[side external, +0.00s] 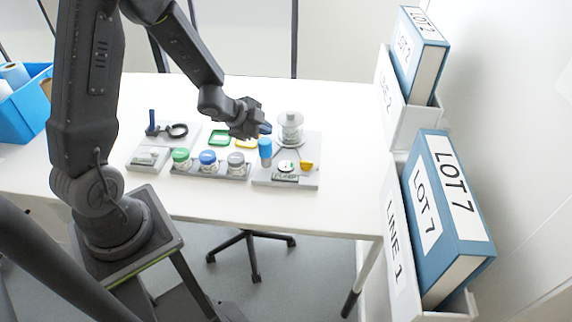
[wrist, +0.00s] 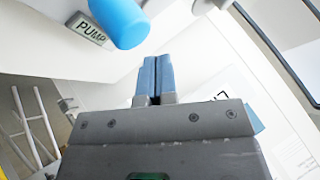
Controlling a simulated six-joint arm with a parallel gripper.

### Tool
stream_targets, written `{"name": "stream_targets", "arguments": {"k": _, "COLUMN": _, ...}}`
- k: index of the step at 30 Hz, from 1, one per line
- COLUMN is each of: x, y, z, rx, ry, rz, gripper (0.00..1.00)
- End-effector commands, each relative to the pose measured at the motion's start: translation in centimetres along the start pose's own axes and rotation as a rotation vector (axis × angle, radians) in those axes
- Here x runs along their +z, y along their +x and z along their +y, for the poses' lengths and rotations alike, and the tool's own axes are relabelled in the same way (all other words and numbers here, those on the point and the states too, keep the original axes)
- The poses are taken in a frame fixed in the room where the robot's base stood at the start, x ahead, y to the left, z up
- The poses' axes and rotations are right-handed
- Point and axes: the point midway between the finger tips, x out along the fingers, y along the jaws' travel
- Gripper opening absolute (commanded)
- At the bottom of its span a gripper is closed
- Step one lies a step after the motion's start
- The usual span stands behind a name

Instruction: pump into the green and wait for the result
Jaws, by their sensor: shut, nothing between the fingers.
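My gripper (side external: 264,128) is shut and empty, above the table by the pump station. In the wrist view its blue fingers (wrist: 154,62) are together. A blue upright cylinder (side external: 265,148) stands just below the fingertips; it also shows in the wrist view (wrist: 122,18), apart from the fingers, beside a label (wrist: 88,30) reading PUMP. A clear container (side external: 290,130) stands behind on the same grey base (side external: 300,183). A green-lidded jar (side external: 181,157) sits at the left of a grey rack, and a flat green square frame (side external: 219,138) lies behind the rack.
A blue-lidded jar (side external: 208,158) and a grey-topped jar (side external: 236,160) share the rack (side external: 210,173). A yellow frame (side external: 246,142) is partly under my gripper. A station with a blue post (side external: 152,122) and black ring (side external: 177,130) stands left. Binders (side external: 440,190) stand right.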

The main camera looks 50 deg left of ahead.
Motion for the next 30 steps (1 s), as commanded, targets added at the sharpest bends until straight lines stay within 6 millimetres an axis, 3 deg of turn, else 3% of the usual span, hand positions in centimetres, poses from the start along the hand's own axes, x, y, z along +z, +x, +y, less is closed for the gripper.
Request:
{"name": "stream_targets", "arguments": {"k": 8, "x": -0.3, "y": -0.3, "z": -0.3, "rx": 0.0, "ry": 0.004, "rz": 0.003, "gripper": 0.0}}
{"name": "stream_targets", "arguments": {"k": 24, "x": -2.8, "y": -3.8, "z": -2.8, "rx": 0.0, "ry": 0.004, "rz": 0.002, "gripper": 0.0}}
{"name": "stream_targets", "arguments": {"k": 30, "x": -3.1, "y": -4.2, "z": -3.0, "rx": 0.0, "ry": 0.0, "rz": 0.0, "gripper": 0.0}}
